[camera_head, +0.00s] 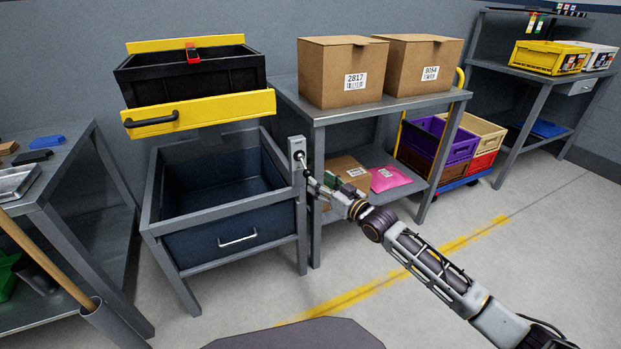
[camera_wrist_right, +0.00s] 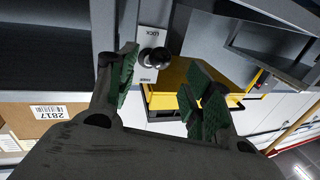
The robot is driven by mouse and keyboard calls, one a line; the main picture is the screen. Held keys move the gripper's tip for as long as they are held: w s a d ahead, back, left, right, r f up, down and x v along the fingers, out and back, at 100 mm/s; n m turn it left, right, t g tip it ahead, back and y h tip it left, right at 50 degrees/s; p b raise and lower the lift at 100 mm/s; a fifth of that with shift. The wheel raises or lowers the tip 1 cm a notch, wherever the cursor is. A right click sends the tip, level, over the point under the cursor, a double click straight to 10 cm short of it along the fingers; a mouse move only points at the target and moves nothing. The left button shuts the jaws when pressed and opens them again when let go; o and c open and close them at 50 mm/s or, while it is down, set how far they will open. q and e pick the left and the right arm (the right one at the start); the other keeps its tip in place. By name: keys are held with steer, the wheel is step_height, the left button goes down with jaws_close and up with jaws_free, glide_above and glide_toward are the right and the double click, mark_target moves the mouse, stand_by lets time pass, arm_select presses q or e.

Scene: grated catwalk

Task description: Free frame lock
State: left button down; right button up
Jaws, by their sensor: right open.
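The frame lock is a light plate (camera_head: 297,148) with a dark knob, on the right front post of the grey drawer frame (camera_head: 160,190). In the right wrist view the plate reads LOCK, and its round black knob (camera_wrist_right: 153,58) shows between the fingers, apparently untouched. A second label below the knob is too small to read. My right gripper (camera_head: 311,176) is just in front of the post; in its wrist view its green-padded fingers (camera_wrist_right: 161,72) are open and empty. My left gripper is not in view.
A yellow frame (camera_head: 200,110) holding a black bin (camera_head: 190,78) with a red clip sits above a dark blue drawer (camera_head: 230,232). A grey table (camera_head: 390,108) with two cartons stands at right. A workbench (camera_head: 75,190) stands at left. The floor in front is clear.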

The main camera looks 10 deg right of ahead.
mark_target(310, 173)
steer(key=b+x, duration=0.2)
steer(key=x, duration=0.3)
steer(key=shift+w+a, duration=0.15)
steer(key=shift+w, duration=0.15)
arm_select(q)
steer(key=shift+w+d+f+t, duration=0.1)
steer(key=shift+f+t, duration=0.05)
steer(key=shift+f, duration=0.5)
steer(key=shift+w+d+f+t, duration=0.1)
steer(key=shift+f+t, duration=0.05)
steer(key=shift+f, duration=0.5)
arm_select(e)
steer(key=c, duration=0.9)
steer(key=shift+c, duration=0.8)
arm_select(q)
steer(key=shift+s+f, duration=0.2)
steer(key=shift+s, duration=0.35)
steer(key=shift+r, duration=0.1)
